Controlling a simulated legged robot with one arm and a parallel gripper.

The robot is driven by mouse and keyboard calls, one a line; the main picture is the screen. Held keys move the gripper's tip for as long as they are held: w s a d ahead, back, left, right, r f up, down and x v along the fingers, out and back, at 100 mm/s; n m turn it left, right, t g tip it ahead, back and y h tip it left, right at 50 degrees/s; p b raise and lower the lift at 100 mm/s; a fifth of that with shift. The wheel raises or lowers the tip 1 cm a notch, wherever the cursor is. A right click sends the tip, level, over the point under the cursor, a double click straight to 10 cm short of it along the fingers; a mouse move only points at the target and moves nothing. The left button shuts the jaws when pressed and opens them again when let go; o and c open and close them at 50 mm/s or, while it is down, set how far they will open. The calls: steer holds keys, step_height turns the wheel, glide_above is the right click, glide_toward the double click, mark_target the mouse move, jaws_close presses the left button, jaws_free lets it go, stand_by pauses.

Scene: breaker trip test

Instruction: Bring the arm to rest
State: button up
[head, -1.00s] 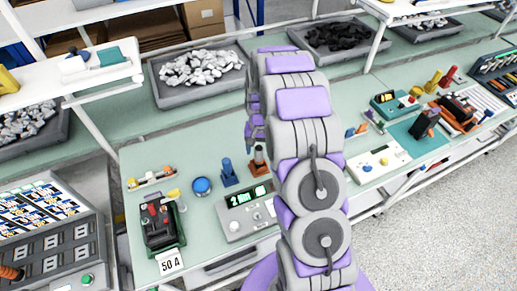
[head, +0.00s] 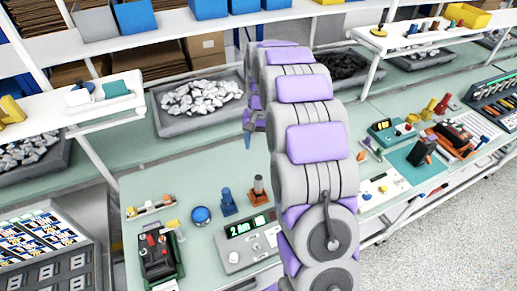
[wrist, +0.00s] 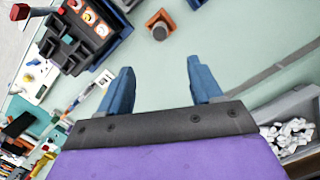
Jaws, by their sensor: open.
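My arm, grey with purple pads, rises through the middle of the head view and reaches out over the bench. My gripper (head: 249,133) is at its far end, partly hidden by the arm, with a blue fingertip showing above the bench top. In the wrist view my gripper (wrist: 160,87) has its two blue fingers wide apart, with nothing between them but green bench top beyond. A dark breaker in a green holder (head: 158,253) stands at the front left of the bench, apart from the gripper.
A test meter (head: 245,240), a blue post (head: 228,203), an orange-based post (head: 259,192) and a blue round button (head: 201,216) stand on the bench. A grey tray of silver pieces (head: 168,129) lies behind. A shelf (head: 215,28) crosses above the back. Bare bench lies between tray and posts.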

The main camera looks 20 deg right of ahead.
steer(key=shift+r, duration=0.15)
stand_by(0.4)
steer(key=s+a+r+n+b, duration=0.1)
steer(key=s+a+r+n, duration=0.2)
steer(key=s, duration=0.5)
steer(key=s+a+r+b, duration=0.25)
steer(key=s+a, duration=0.25)
steer(key=s, duration=0.3)
steer(key=s+a+f+n+b, duration=0.1)
steer(key=s+a, duration=0.1)
steer(key=s, duration=0.9)
steer(key=s+a+f+n+b, duration=0.1)
steer(key=s+a+f+n, duration=0.1)
steer(key=s, duration=0.9)
steer(key=shift+h, duration=0.4)
